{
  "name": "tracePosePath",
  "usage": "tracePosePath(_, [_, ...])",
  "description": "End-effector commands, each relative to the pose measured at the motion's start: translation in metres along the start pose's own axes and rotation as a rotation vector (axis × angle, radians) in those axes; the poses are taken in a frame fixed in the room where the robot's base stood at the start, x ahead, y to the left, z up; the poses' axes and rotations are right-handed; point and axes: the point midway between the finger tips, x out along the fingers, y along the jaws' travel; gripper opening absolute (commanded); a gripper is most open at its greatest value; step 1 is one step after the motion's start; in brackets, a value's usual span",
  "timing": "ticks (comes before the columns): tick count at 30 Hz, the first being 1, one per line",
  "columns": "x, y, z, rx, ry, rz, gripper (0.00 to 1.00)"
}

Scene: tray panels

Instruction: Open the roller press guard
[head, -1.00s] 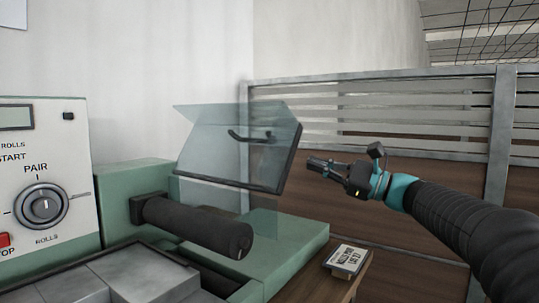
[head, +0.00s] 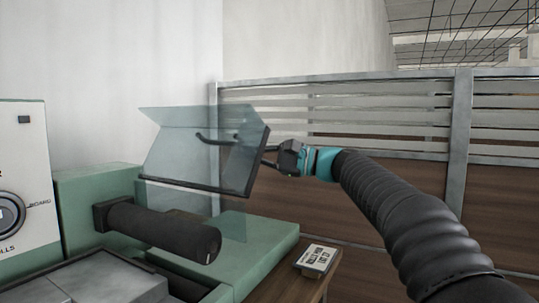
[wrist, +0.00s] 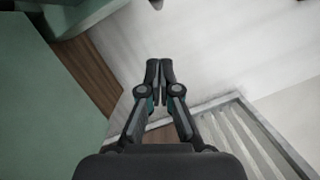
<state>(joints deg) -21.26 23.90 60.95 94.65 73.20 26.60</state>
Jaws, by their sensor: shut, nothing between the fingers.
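The roller press guard (head: 185,150) is a clear, bluish bent panel with a dark lower edge and a dark bar handle (head: 215,139). It stands tilted above the black roller (head: 165,229) of the green press (head: 262,241). My gripper (head: 267,154) is at the guard's right edge in the head view, right of the handle. Whether it touches the guard cannot be told. In the wrist view, my gripper's fingertips (wrist: 158,66) are together with nothing between them. The guard is not clearly visible in that view.
A control panel with a dial (head: 8,214) stands at the left. A small lettered box (head: 317,260) sits on the wooden table at the press's right. A slatted metal and wood partition (head: 400,190) runs behind my arm. Grey blocks (head: 110,275) lie in front of the roller.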

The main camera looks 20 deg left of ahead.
Motion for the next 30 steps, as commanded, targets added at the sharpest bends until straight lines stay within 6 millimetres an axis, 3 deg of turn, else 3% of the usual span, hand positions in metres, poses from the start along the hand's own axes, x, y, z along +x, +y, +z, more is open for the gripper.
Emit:
tracePosePath(3, [0.017,-0.001,0.007,-0.002,-0.002,0.0,0.0])
tracePosePath(12, [0.023,0.0,0.036,0.001,0.0,0.0,0.0])
tracePosePath(24, [0.024,0.0,0.04,-0.001,0.0,0.001,0.0])
tracePosePath(30, [0.028,-0.013,0.058,-0.145,-0.001,0.038,0.0])
